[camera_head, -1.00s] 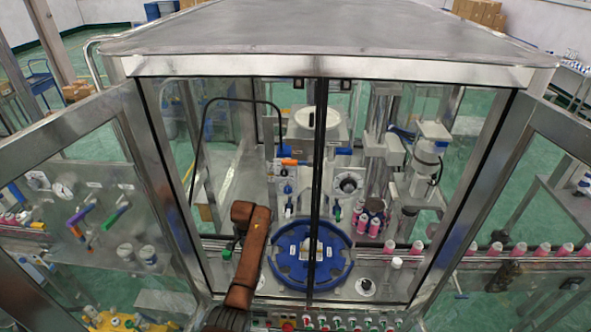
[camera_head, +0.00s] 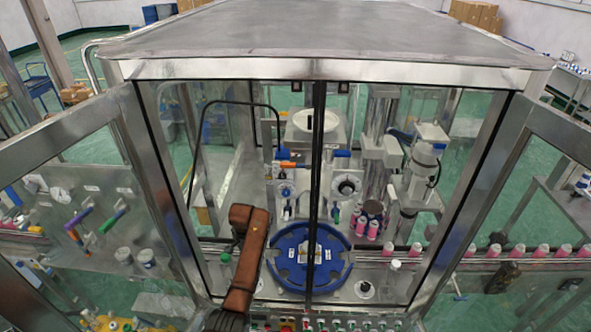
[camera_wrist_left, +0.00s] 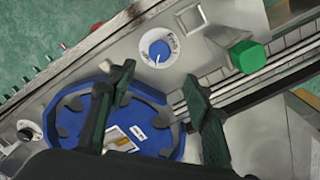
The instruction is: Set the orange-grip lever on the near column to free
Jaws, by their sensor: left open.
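In the head view a small orange grip (camera_head: 288,165) shows behind the glass front, beside blue parts on the back fittings. Another orange-handled piece (camera_head: 73,234) shows at the left door, near a purple and a green handle. I cannot tell either lever's setting. My left arm, in a brown sleeve, reaches up in front of the blue round plate's left side; its gripper cannot be made out there. In the left wrist view my left gripper (camera_wrist_left: 162,82) is open and empty, fingers over the blue plate (camera_wrist_left: 70,98). No orange grip shows there. My right gripper is not in view.
A blue-and-white dial (camera_wrist_left: 159,49) and a green knob (camera_wrist_left: 248,57) lie beyond the fingers, with metal rails by the right finger. Pink cans (camera_head: 365,226) stand right of the plate. Open glass doors flank the metal frame (camera_head: 180,240).

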